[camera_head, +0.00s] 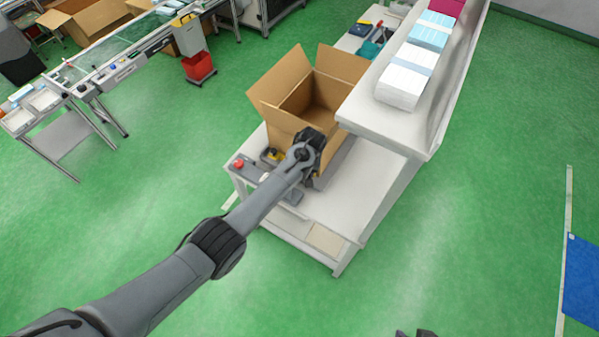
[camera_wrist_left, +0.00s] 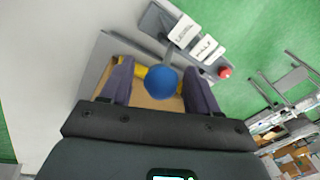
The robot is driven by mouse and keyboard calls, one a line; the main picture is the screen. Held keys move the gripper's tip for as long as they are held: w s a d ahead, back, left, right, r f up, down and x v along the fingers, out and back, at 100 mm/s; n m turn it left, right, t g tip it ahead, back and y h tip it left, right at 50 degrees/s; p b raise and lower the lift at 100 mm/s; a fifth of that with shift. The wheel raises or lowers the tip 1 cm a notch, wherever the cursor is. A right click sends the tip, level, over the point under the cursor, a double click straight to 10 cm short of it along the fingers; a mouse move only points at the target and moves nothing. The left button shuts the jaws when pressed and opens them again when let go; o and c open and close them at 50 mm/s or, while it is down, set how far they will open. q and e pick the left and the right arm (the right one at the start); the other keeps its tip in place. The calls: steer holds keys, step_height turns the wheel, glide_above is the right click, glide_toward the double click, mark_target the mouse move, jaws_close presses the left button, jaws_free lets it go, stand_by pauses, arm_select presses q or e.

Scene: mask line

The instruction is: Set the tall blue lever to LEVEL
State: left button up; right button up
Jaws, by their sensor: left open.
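The tall blue lever shows as a round blue knob (camera_wrist_left: 161,81) on a grey stem in the left wrist view. My left gripper (camera_wrist_left: 156,66) is open, with one dark finger on each side of the knob and a gap at each side. In the head view my left gripper (camera_head: 312,150) is over the panel end of the white bench, and it hides the lever there. A dark tip at the bottom edge, possibly my right gripper (camera_head: 415,333), is mostly cut off.
A red button (camera_wrist_left: 225,72) sits on the panel; it also shows in the head view (camera_head: 239,163). Yellow parts (camera_head: 272,154) are beside my left gripper. An open cardboard box (camera_head: 277,121) stands close behind it. A white shelf (camera_head: 385,118) with mask stacks rises to the right.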

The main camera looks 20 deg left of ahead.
arm_select(q)
step_height(320, 180, up, 9)
steer(key=d, duration=0.1)
steer(key=shift+s+d+r, duration=0.15)
steer(key=shift+s+d, duration=0.1)
steer(key=shift+d, duration=0.15)
steer(key=s+a+f+g+p, duration=0.1)
steer(key=s+f+g+p, duration=0.15)
steer(key=s+f, duration=1.25)
steer(key=s+f+g+h+p, duration=0.1)
steer(key=s+f+g, duration=0.15)
steer(key=s, duration=1.25)
steer(key=s+a+r+m+t+h+p, duration=0.1)
steer(key=s+a+r+m+t+p, duration=0.15)
steer(key=s+r, duration=0.7)
steer(key=w+r+m+t, duration=0.2)
steer(key=w+r+t, duration=0.2)
steer(key=r, duration=0.9)
steer(key=shift+a+m+t, duration=0.2)
steer(key=shift+m+t, duration=0.15)
steer(key=shift+t, duration=0.5)
